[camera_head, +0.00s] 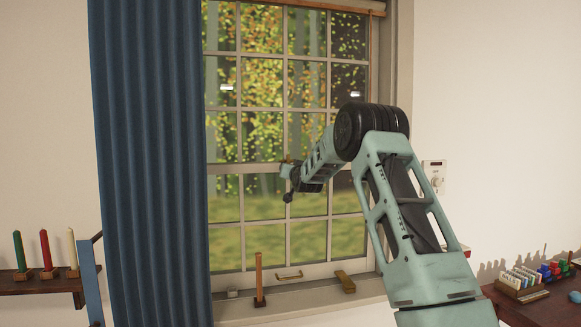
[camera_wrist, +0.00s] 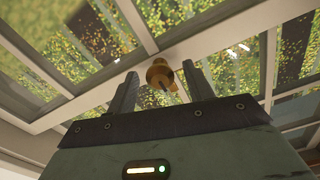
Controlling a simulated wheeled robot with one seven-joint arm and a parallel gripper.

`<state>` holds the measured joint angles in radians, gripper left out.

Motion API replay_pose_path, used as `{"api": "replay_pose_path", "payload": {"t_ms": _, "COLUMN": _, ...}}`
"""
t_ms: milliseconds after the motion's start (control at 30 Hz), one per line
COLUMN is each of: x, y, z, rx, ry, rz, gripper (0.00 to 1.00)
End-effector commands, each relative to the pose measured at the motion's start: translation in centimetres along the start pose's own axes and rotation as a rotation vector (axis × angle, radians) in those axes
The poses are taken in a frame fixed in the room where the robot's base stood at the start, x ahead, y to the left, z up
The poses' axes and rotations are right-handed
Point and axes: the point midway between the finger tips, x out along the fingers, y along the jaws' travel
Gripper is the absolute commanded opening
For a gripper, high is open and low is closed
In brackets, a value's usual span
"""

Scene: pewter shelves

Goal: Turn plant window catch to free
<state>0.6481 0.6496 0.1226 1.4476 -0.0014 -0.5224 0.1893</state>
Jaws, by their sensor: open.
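The window catch (camera_wrist: 160,73) is a brass-coloured piece on the pale meeting rail of the window (camera_head: 245,168). In the wrist view it lies between the two dark fingertips of my gripper (camera_wrist: 157,72), with a small gap visible on each side. My gripper is open and holds nothing. In the head view my gripper (camera_head: 288,173) is at the rail near the middle of the window, and the catch is mostly hidden by it. Which way the catch is turned is hard to tell.
A blue curtain (camera_head: 150,160) hangs left of the window. On the sill stand an orange stick on a base (camera_head: 259,280) and a brass block (camera_head: 345,282); a brass pull (camera_head: 289,275) is on the lower sash.

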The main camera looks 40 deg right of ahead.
Motion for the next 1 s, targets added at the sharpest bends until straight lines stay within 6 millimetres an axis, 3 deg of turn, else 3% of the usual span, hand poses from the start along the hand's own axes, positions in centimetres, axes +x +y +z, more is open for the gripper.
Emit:
{"api": "replay_pose_path", "payload": {"t_ms": 433, "x": 1.00, "y": 0.01, "z": 0.05, "rx": 0.000, "ry": 0.000, "rz": 0.000, "gripper": 0.52}}
{"api": "replay_pose_path", "payload": {"t_ms": 600, "x": 0.99, "y": 0.02, "z": 0.03, "rx": 0.000, "ry": 0.000, "rz": 0.000, "gripper": 0.07}}
{"api": "replay_pose_path", "payload": {"t_ms": 1000, "x": 0.97, "y": 0.10, "z": 0.22, "rx": -0.055, "ry": 0.001, "rz": 0.001, "gripper": 0.07}}
